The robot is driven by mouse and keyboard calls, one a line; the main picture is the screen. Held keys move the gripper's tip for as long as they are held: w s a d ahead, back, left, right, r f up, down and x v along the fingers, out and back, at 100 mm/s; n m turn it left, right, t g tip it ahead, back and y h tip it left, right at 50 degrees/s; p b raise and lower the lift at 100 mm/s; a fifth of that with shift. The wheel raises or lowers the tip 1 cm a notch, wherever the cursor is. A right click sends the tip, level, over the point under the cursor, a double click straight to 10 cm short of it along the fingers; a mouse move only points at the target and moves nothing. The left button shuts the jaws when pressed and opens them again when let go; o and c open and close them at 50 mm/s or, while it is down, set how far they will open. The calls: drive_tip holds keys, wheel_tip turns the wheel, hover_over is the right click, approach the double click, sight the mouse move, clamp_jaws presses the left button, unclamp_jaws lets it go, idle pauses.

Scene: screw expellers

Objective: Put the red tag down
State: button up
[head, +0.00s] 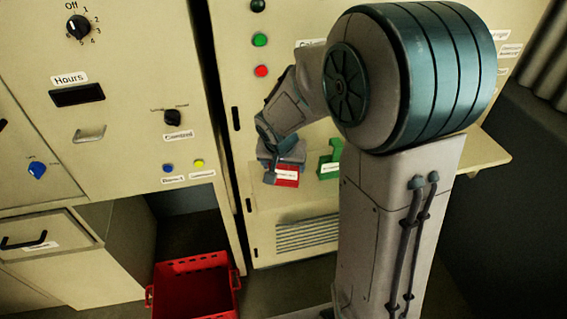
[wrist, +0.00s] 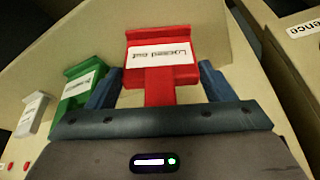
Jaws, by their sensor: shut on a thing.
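The red tag (head: 287,178) is in my gripper at the left end of the beige shelf (head: 485,158) in the head view. In the wrist view the red tag (wrist: 148,80) has a wide block with a white label, and a narrower stem runs back between the fingers. My gripper (wrist: 160,88) is shut on this stem, one blue-grey finger on each side. In the head view my gripper (head: 277,163) is partly hidden by its own wrist. I cannot tell whether the tag touches the shelf.
A green tag (head: 330,163) stands just right of the red one; it also shows in the wrist view (wrist: 80,88), with a white tag (wrist: 33,113) beyond it. A red crate (head: 195,290) is on the floor. The control cabinet (head: 120,110) stands at left.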

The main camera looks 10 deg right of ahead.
drive_tip(key=shift+f+b, duration=0.2)
drive_tip(key=shift+b, duration=0.15)
drive_tip(key=o, duration=1.3)
drive_tip(key=shift+r, duration=0.1)
drive_tip(key=shift+c, duration=0.2)
drive_tip(key=shift+r, duration=0.1)
drive_tip(key=shift+r+p, duration=0.2)
drive_tip(key=shift+p, duration=0.3)
drive_tip(key=v, duration=1.1)
drive_tip(key=s+d+n+y, duration=0.1)
drive_tip(key=s+d+n, duration=0.2)
drive_tip(key=s, duration=1.3)
drive_tip(key=shift+s+f+n+g+y, duration=0.25)
drive_tip(key=shift+f+n+g, duration=0.2)
drive_tip(key=shift+n, duration=0.25)
